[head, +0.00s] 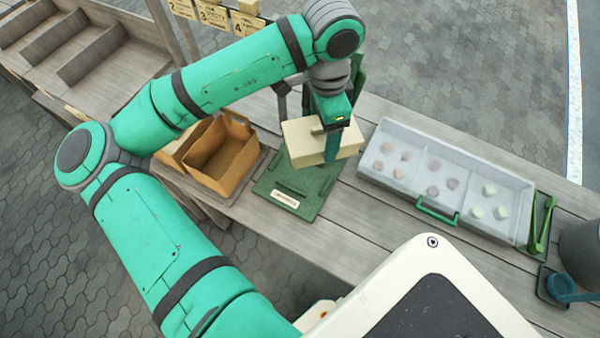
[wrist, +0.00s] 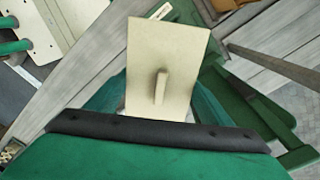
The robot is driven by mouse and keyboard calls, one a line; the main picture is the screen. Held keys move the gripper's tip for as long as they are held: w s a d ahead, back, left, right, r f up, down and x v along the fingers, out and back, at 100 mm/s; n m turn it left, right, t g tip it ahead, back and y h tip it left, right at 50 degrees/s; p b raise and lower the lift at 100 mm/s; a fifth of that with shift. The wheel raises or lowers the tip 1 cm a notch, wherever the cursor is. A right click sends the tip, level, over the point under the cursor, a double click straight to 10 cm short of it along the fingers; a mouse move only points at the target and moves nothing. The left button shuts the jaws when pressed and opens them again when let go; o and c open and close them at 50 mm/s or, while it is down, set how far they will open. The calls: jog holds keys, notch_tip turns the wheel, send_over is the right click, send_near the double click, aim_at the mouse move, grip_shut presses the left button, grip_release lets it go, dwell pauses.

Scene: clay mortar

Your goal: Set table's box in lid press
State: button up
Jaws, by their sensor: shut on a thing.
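A cream box (head: 302,146) is held in my gripper (head: 331,146), above or at the green lid press (head: 300,205). The press has a flat green base with a small white label at its front. In the wrist view the box (wrist: 165,55) shows a pale top with a short raised handle or tab, between the green fingers of my gripper (wrist: 160,95). Green parts of the press (wrist: 245,90) show to the right of the box there. Whether the box touches the press base cannot be told.
Open brown cardboard boxes (head: 222,155) stand left of the press on the wooden table (head: 345,225). A wooden divided rack (head: 90,52) is at upper left.

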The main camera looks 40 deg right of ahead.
jog(key=w+f+n, duration=0.1)
jog(key=n, duration=0.2)
jog(key=w+f+n, duration=0.1)
jog(key=f+n, duration=0.1)
jog(key=n, duration=0.2)
jog(key=w+f+n, duration=0.1)
jog(key=n, duration=0.2)
jog(key=shift+a+f+n, duration=0.15)
jog(key=shift+f+n, duration=0.1)
jog(key=shift+n, duration=0.15)
jog(key=w+f+n, duration=0.1)
jog(key=f+n, duration=0.4)
jog(key=w+a+f+n, duration=0.1)
jog(key=f+n, duration=0.5)
jog(key=w+f+n, duration=0.1)
jog(key=f+n, duration=0.4)
jog(key=shift+w+a+f+n, duration=0.2)
jog(key=shift+f+n, duration=0.05)
jog(key=shift+n, duration=0.05)
jog(key=shift+s+d+f, duration=0.1)
jog(key=shift+d+f, duration=0.05)
jog(key=shift+f, duration=0.3)
jog(key=shift+f, duration=0.1)
